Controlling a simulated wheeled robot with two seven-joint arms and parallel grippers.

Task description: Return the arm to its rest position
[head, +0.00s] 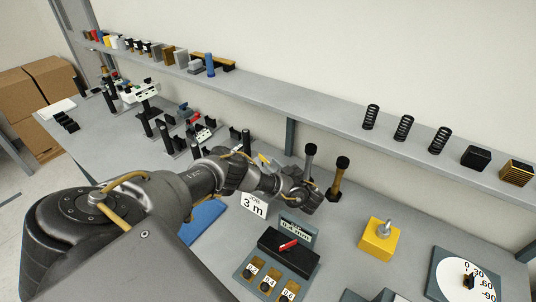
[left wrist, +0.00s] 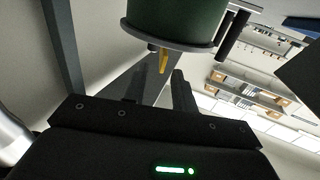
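My left arm (head: 215,180) reaches in from the left over the bench, and its dark end (head: 305,197) is near two upright knobbed posts, one grey (head: 309,162) and one brass-coloured (head: 338,180). Its fingers are hard to make out there. In the left wrist view, the left gripper (left wrist: 161,85) has two dark fingers standing apart, with nothing visibly held between them. A large dark green cylinder (left wrist: 175,22) with a yellow tip (left wrist: 163,60) is beyond the fingers. My right gripper is not in view.
The grey bench (head: 340,225) carries a black block with a red lever (head: 289,244), a yellow block (head: 379,239) and a dial (head: 468,282). A wall shelf (head: 290,105) with springs (head: 403,127) runs behind. Clamps and stands crowd the far left. Cardboard boxes (head: 40,100) stand beyond.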

